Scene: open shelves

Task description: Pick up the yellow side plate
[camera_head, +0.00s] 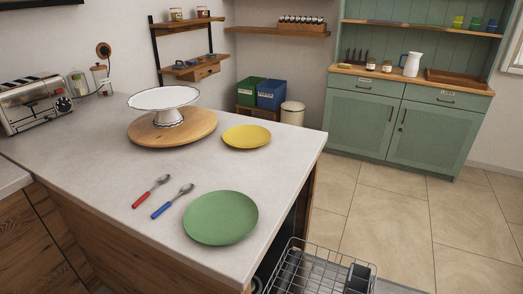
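The yellow side plate (247,136) lies flat on the pale countertop (110,160), near its far right part. It is just right of a round wooden board (203,129), close to it; I cannot tell whether they touch. Nothing covers the plate. Neither of my grippers shows in the head view.
A white cake stand (164,99) stands on the board. A larger green plate (220,217), a red-handled spoon (143,199) and a blue-handled spoon (163,209) lie nearer. A toaster (35,101) stands at left. An open dishwasher rack (312,272) juts out below the counter's right edge.

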